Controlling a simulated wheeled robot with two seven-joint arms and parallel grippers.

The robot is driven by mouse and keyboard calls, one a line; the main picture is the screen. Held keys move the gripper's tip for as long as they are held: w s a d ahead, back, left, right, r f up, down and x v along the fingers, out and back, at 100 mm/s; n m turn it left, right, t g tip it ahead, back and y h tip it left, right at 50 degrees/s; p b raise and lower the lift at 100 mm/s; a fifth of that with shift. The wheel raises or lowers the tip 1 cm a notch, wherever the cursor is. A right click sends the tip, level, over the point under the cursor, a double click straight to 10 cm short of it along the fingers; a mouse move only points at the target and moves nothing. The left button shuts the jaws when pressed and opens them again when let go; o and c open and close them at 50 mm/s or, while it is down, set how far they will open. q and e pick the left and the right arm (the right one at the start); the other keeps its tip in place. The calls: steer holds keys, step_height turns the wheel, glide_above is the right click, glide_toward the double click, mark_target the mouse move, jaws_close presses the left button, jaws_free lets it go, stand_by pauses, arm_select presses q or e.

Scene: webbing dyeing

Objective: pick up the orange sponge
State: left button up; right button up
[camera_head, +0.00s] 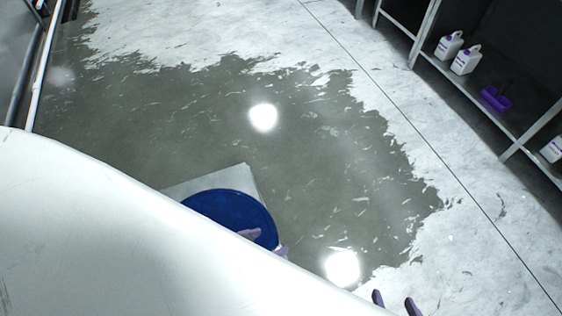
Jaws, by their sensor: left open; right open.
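No orange sponge shows in the head view. My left gripper (265,243) shows only as two pale purple fingertips, apart with nothing seen between them. They appear in front of a round blue thing (228,212). The rest of this gripper is hidden behind a smooth white surface. My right gripper (394,302) shows two purple fingers at the bottom edge, open and empty over the floor.
The smooth white surface fills the lower left. The blue round thing lies over a pale square slab (205,182). A wet-looking grey floor patch (310,150) is clear. A shelf (495,130) at right holds white jugs (465,60) and a purple item (496,98).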

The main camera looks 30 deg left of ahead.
step_height(320, 180, down, 11)
steer(key=g+b, duration=0.2)
steer(key=b, duration=1.4)
arm_select(q)
steer(key=w+a+f+n+g+b, duration=0.1)
steer(key=f+n+g, duration=0.1)
steer(key=f, duration=0.9)
steer(key=w+a+f+n+g+y+b, duration=0.1)
steer(key=f+n, duration=0.4)
steer(key=f, duration=0.7)
steer(key=w+a+f+n+g+y+b, duration=0.1)
steer(key=a+f+n+g+b, duration=0.1)
steer(key=f, duration=0.9)
steer(key=shift+a+f+n+g+b, duration=0.15)
steer(key=shift+n+g+b, duration=0.25)
steer(key=shift+g, duration=0.25)
steer(key=shift+f+n+g+b, duration=0.1)
steer(key=shift+n+g+b, duration=0.25)
steer(key=shift+g, duration=0.3)
step_height(320, 180, down, 5)
steer(key=b, duration=0.3)
steer(key=shift+r, duration=0.1)
steer(key=shift+f, duration=0.35)
arm_select(e)
steer(key=w+a+r+n+t+y, duration=0.1)
steer(key=w+a+t+y, duration=0.1)
steer(key=a, duration=0.6)
steer(key=shift+w+a+r+y, duration=0.2)
steer(key=shift+w+y, duration=0.25)
steer(key=shift+y, duration=0.55)
